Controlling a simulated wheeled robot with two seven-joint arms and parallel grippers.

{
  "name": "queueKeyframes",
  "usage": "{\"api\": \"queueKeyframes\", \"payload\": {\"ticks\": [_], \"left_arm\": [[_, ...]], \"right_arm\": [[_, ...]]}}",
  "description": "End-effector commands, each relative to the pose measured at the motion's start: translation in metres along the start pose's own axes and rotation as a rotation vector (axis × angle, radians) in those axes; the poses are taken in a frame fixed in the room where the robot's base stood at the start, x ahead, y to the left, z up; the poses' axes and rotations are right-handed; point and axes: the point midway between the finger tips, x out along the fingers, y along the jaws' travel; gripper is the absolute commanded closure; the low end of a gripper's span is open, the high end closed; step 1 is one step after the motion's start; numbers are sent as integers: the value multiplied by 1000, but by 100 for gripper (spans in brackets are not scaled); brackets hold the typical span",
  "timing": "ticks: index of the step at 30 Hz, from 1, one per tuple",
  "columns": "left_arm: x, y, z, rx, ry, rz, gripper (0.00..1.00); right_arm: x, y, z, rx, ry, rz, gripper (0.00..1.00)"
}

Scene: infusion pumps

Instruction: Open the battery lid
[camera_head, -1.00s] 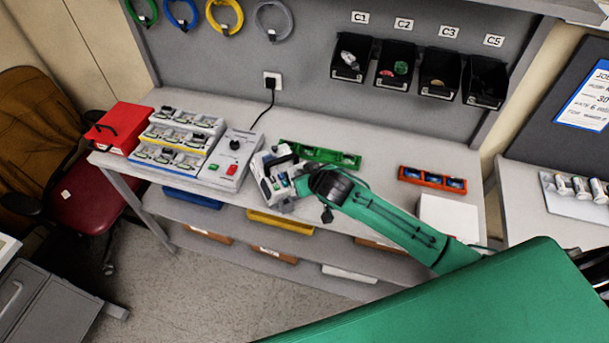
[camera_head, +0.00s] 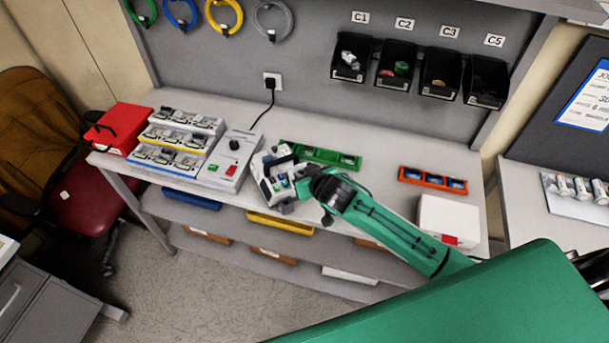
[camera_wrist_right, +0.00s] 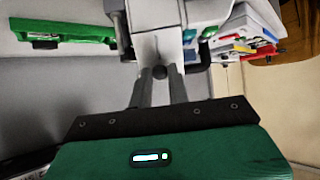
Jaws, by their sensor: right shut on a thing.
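The white and grey infusion pump (camera_head: 266,187) with a dark carrying handle stands near the front edge of the bench. It also shows at the top of the right wrist view (camera_wrist_right: 152,16). My right gripper (camera_head: 295,179) is against the pump's right side. In the right wrist view its two grey fingers (camera_wrist_right: 159,74) reach up to the pump and are shut on a small part, with a dark round piece between them. I cannot make out the battery lid's edges or whether it is open. My left gripper is out of view.
A grey control box (camera_head: 230,160) and a stepped rack of pump parts (camera_head: 180,140) stand left of the pump. A green tray (camera_head: 325,156) lies close behind it. An orange tray (camera_head: 432,180) and a white box (camera_head: 447,215) are to the right. The bench between the trays is clear.

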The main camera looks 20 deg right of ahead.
Motion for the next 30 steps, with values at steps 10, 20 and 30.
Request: {"api": "queueKeyframes", "payload": {"ticks": [10, 20, 30], "left_arm": [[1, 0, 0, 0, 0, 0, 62], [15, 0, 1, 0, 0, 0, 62], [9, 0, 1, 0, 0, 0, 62]], "right_arm": [[0, -1, -1, 1, 9, -2, 92], [0, -1, -1, 1, 70, -2, 92], [-2, 0, -1, 2, 75, -2, 92]]}}
